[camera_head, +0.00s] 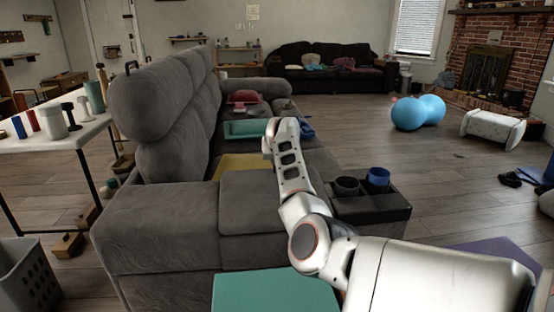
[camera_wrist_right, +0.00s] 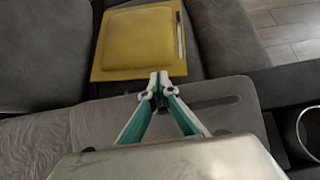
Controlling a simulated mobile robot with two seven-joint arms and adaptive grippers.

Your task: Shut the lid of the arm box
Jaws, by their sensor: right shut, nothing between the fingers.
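The grey sofa's near arm holds a padded grey block (camera_head: 255,195), which looks like the arm box with its lid lying flat. I cannot tell if it is fully shut. In the right wrist view its grey top (camera_wrist_right: 95,125) runs below the fingers, with a dark slot or strip (camera_wrist_right: 215,102) on it. My right gripper (camera_wrist_right: 158,82) is shut and empty, its fingertips above the far edge of this top. I cannot tell if they touch. In the head view my right arm hides its fingers. My left gripper is out of view.
A yellow padded square (camera_wrist_right: 138,42) lies on the seat beyond, with a thin pen-like object (camera_wrist_right: 180,35). A dark cup-holder console (camera_head: 370,207) with cups stands to the right. A teal tray (camera_head: 246,129) lies farther back. A white table (camera_head: 50,138) stands left.

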